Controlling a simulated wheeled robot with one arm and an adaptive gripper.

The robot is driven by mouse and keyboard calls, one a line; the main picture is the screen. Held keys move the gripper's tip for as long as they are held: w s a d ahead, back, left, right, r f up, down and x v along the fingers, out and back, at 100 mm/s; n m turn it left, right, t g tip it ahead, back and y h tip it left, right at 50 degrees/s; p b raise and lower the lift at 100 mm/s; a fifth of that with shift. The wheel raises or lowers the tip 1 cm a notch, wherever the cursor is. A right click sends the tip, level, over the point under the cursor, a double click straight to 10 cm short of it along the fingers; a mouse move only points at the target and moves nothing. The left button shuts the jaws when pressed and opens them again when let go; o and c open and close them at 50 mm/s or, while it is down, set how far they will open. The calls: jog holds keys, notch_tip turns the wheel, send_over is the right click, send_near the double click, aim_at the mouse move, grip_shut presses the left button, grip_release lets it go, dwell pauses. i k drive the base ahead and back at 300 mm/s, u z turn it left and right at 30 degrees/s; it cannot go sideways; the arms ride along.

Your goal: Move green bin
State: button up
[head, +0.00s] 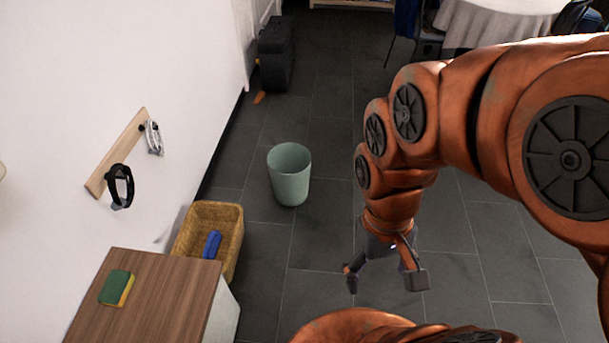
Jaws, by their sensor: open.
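The green bin (290,185) is a pale green, open-topped round bin. It stands upright on the dark tiled floor near the middle of the head view, and it looks empty. My gripper (381,284) is to the right of the bin and nearer to me, pointing down. Its two fingers are spread apart with nothing between them. The gripper and the bin are clearly apart.
A wicker basket (233,240) with a blue object (212,244) stands by the left wall. A black case (276,55) and a cloth-covered table (490,25) stand farther back. Floor around the bin is clear.

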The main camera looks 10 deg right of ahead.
aim_at(289, 165)
jog(key=u, duration=0.05)
jog(key=k, duration=0.55)
jog(key=z, duration=0.5)
jog(key=i, duration=1.7)
jog(key=u, duration=1.05)
jog(key=i, duration=0.35)
jog(key=u, duration=0.1)
